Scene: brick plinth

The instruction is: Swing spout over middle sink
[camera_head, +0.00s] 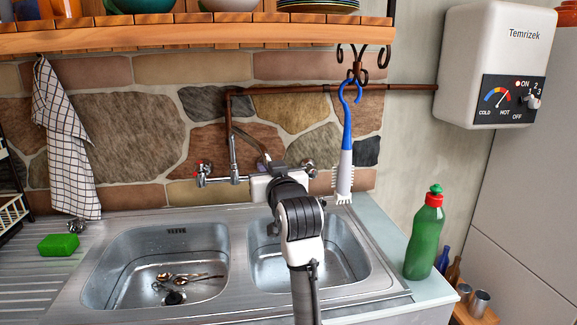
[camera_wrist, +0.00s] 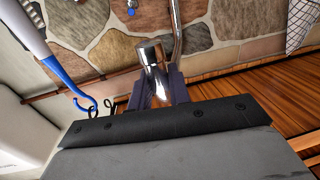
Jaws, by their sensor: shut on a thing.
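The chrome tap spout (camera_head: 234,160) stands against the stone wall behind the sink (camera_head: 238,250), which shows two basins side by side. The spout's upper part leans right toward my gripper (camera_head: 266,163), in front of the wall near the right basin's back edge. In the wrist view, the spout's shiny chrome end (camera_wrist: 152,56) sits between the dark fingers of my gripper (camera_wrist: 158,88), which is shut on it. My wrist hides part of the tap and the right basin.
A blue and white brush (camera_head: 346,150) hangs from a hook just right of my gripper. A wooden shelf (camera_head: 180,36) runs above. Cutlery (camera_head: 188,277) lies in the left basin. A green bottle (camera_head: 424,240) stands at the right. A green sponge (camera_head: 58,244) lies left.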

